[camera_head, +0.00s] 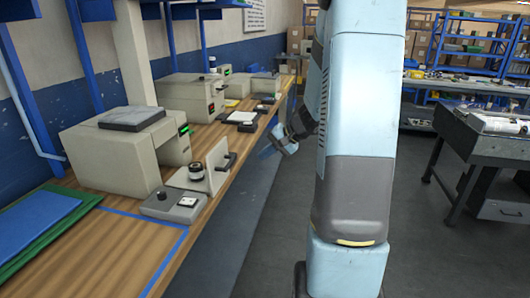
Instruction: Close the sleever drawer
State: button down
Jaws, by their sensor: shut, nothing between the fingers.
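The sleever (130,150) is a beige box machine on the wooden bench at the left, with a green display. Its drawer (216,168) stands pulled out towards the aisle, with an upright beige front panel and a dark handle (229,161). A small black and white roll (196,172) sits behind the panel. My gripper (272,151) is shut and empty, to the right of the drawer front and apart from it, beyond the bench edge. My arm partly hides the gripper's wrist.
A grey control box (171,205) sits on the bench in front of the drawer. More beige machines (193,95) stand farther along the bench. Green and blue mats (38,222) lie at the near left. A dark table (485,140) stands at the right, with open floor between.

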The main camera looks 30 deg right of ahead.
jog(key=w+a+f, duration=0.4)
jog(key=w+a, duration=0.1)
jog(key=a, duration=0.1)
jog(key=shift+w+a+f, duration=0.3)
jog(key=shift+w+a, duration=0.1)
